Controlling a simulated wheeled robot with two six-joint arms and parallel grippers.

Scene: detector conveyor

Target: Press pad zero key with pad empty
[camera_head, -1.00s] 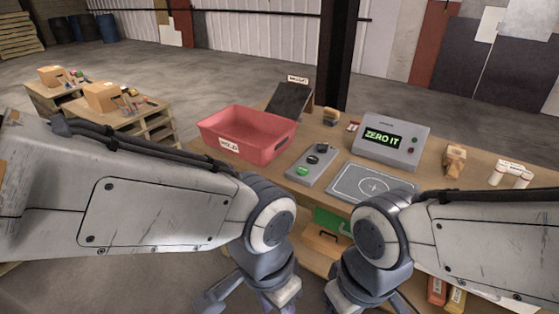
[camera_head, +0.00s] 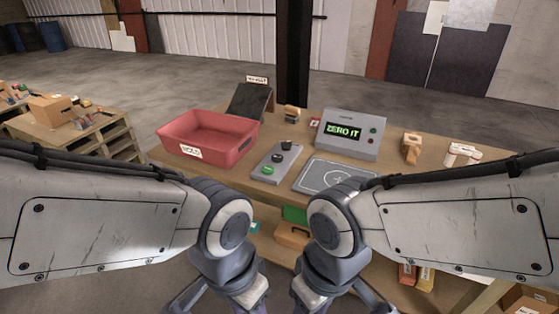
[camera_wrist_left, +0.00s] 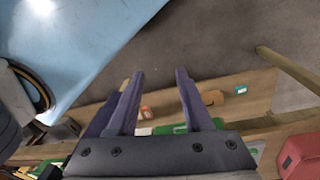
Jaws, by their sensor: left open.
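The grey pad (camera_head: 312,180) with a cross-and-circle mark lies on the bench; its visible part is bare and its near right part is hidden by my right arm. Behind it a grey console (camera_head: 360,150) shows "ZERO IT" in green on its display (camera_head: 343,132). Left of the pad is a grey key box (camera_head: 279,158) with a green key (camera_head: 267,170) at its near end and dark knobs farther back. My left gripper (camera_wrist_left: 160,73) is open and empty, low in front of the bench. My right gripper (camera_head: 335,306) is also low in front; its fingertips are cut off.
A red tote (camera_head: 240,152) labelled HOLD stands left of the key box. A dark sloped chute (camera_head: 249,103) is behind it. Wooden blocks (camera_head: 411,145) and white rolls (camera_head: 463,153) stand to the right. A shelf below holds a green item (camera_head: 294,214) and boxes.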

